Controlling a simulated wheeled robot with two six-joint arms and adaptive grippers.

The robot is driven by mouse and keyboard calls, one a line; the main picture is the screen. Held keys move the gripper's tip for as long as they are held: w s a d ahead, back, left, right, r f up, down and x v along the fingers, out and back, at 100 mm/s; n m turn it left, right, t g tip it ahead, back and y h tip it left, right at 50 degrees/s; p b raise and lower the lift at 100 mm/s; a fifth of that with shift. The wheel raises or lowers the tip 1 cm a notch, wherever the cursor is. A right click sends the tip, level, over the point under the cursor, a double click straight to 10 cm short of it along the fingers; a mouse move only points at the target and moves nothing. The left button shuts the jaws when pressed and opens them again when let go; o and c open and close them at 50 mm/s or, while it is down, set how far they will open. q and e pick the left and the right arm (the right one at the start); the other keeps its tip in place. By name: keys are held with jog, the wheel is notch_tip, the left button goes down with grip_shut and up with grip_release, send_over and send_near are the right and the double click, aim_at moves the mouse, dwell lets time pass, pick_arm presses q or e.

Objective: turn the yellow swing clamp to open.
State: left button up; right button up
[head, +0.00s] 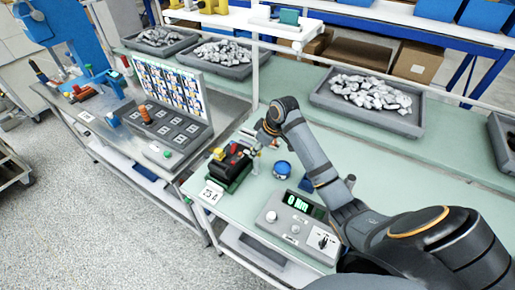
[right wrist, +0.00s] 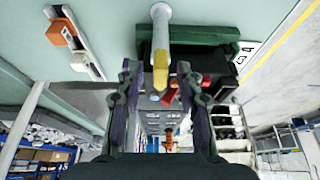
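The yellow swing clamp (right wrist: 160,72) shows in the right wrist view as a yellow arm on a pale grey post (right wrist: 160,22). It stands in front of a dark green fixture (right wrist: 212,36) that holds a black breaker with a red part. My right gripper (right wrist: 158,72) is open, one finger on each side of the yellow part, with visible gaps. In the head view my right gripper (head: 264,141) is just behind the fixture (head: 232,172) and hides some of the clamp. I cannot tell the clamp's exact angle. My left gripper is not in view.
A grey meter box (head: 296,223) with a green display and a blue round container (head: 282,169) stand right of the fixture. A "25 A" card (head: 210,193) lies in front of it. Trays of grey pieces (head: 368,98) line the back. An orange part (right wrist: 60,32) sits beside the fixture.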

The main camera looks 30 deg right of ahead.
grip_shut()
jog(key=shift+r+p, duration=0.15)
jog(key=shift+p, duration=0.35)
jog(key=m+h+p, duration=0.1)
jog(key=m+p, duration=0.1)
jog(key=p, duration=0.1)
jog(key=m+h+p, duration=0.1)
jog(key=m+p, duration=0.2)
jog(key=p, duration=0.1)
jog(key=m+h+p, duration=0.1)
jog(key=m+p, duration=0.2)
jog(key=p, duration=0.1)
jog(key=shift+a+r+t, duration=0.2)
jog(key=shift+a+t, duration=0.1)
jog(key=shift+f+m+h+p, duration=0.1)
jog(key=shift+m+h+p, duration=0.4)
jog(key=shift+m, duration=0.6)
jog(key=shift+m+p, duration=0.35)
jog(key=shift+m, duration=0.55)
jog(key=m+g+h, duration=0.1)
jog(key=m, duration=0.2)
jog(key=m+g+h, duration=0.1)
jog(key=m, duration=0.1)
jog(key=shift+w+a+f+m, duration=0.1)
jog(key=shift+w+f+m, duration=0.05)
jog(key=shift+m, duration=0.25)
